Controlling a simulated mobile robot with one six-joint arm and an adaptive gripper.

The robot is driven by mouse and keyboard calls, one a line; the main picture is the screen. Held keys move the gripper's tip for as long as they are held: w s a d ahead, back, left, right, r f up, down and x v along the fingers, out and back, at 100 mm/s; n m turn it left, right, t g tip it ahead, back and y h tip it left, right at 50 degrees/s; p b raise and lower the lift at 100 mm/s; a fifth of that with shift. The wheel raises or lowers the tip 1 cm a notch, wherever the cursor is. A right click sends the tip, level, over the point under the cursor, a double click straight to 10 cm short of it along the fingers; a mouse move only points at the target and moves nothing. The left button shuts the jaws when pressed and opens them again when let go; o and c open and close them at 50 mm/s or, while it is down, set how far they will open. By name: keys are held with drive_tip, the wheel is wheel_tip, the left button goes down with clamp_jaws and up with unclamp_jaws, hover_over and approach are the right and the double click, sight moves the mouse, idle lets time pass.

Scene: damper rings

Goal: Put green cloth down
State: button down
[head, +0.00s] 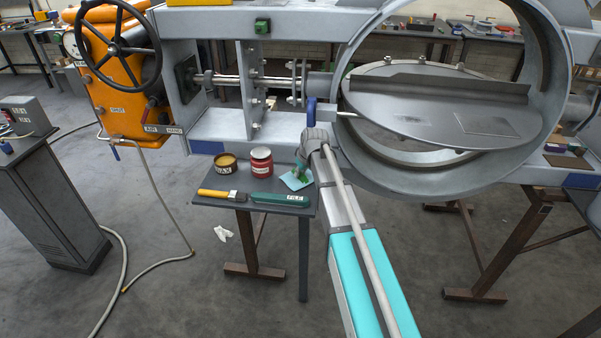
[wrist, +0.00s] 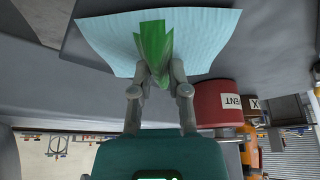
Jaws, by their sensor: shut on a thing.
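My gripper (wrist: 156,76) is shut on the crumpled green cloth (wrist: 153,42), which sticks out past the fingertips. In the head view the green cloth (head: 301,172) shows as a small patch at the end of my arm, over a light blue sheet (head: 293,183) on the small grey table (head: 222,197). In the wrist view the light blue sheet (wrist: 100,34) spreads behind the cloth. I cannot tell whether the cloth touches the sheet.
A white rag (head: 223,233) lies on the floor.

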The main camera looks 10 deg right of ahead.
drive_tip(key=shift+f, duration=0.3)
drive_tip(key=c, duration=0.5)
unclamp_jaws()
drive_tip(key=shift+c, duration=0.2)
drive_tip(key=c, duration=0.4)
drive_tip(key=shift+r, duration=0.2)
drive_tip(key=shift+s+d+r+p, duration=0.1)
drive_tip(key=shift+s+r+p, duration=0.15)
drive_tip(key=shift+r+p, duration=0.3)
drive_tip(key=shift+r, duration=0.15)
drive_tip(key=shift+s+d+r+p, duration=0.1)
drive_tip(key=shift+s+r+p, duration=0.15)
drive_tip(key=shift+r+p, duration=0.4)
